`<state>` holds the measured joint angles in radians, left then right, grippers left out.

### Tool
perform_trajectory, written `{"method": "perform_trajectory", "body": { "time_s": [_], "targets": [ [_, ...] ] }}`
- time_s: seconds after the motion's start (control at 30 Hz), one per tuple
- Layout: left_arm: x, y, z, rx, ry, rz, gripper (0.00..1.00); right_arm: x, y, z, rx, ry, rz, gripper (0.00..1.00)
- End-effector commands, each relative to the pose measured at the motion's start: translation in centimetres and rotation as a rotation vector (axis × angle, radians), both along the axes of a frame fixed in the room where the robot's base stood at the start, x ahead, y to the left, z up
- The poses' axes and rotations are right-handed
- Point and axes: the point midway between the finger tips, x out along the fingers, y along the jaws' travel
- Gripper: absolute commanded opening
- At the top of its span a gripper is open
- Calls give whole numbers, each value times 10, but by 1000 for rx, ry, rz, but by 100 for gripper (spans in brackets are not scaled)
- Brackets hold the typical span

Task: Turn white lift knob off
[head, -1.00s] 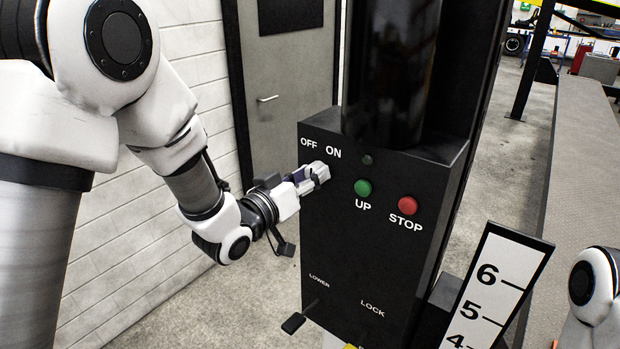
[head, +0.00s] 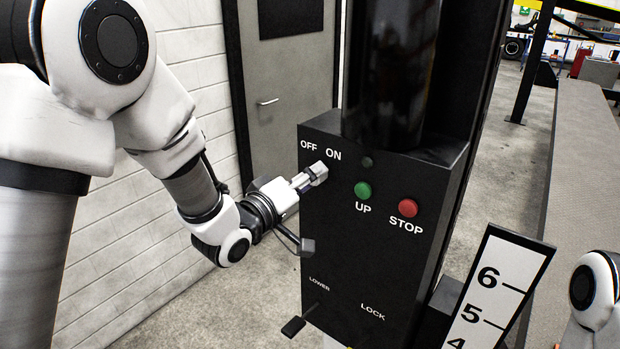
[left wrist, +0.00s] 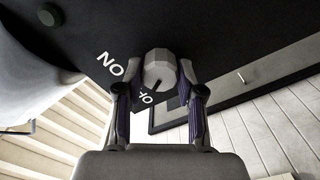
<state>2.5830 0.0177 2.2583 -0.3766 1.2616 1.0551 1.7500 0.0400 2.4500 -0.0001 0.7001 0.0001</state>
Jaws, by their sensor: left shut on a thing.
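The white lift knob (left wrist: 158,62) is a faceted pale knob on the front of the black control box (head: 375,265). In the head view the knob (head: 318,171) sits just below the ON and OFF labels. My left gripper (left wrist: 160,76) has a finger on each side of the knob and is shut on it. In the left wrist view a dark line on the knob's face slants toward the partly hidden OFF label (left wrist: 147,98). The ON label (left wrist: 110,64) is clear to the upper left. My right gripper is out of view.
A green UP button (head: 363,190) and a red STOP button (head: 407,208) are right of the knob. A dark LOWER lever (head: 294,326) sticks out below. A white number scale (head: 490,300) stands lower right. A grey door (head: 285,95) is behind.

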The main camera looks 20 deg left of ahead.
Motion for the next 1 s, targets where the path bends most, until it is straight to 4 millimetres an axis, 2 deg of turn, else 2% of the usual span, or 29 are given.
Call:
{"method": "perform_trajectory", "body": {
  "time_s": [0.37,0.4,0.47,0.83,1.0],
  "targets": [
    [1,1,2,-10,-4,3,3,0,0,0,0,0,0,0],
    [1,1,2,-10,-4,3,41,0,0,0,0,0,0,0],
    [1,1,2,-9,-3,2,62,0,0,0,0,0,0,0],
    [-4,2,1,-8,0,2,63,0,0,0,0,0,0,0],
    [-31,13,1,-12,2,3,63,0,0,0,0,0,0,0]
  ]
}}
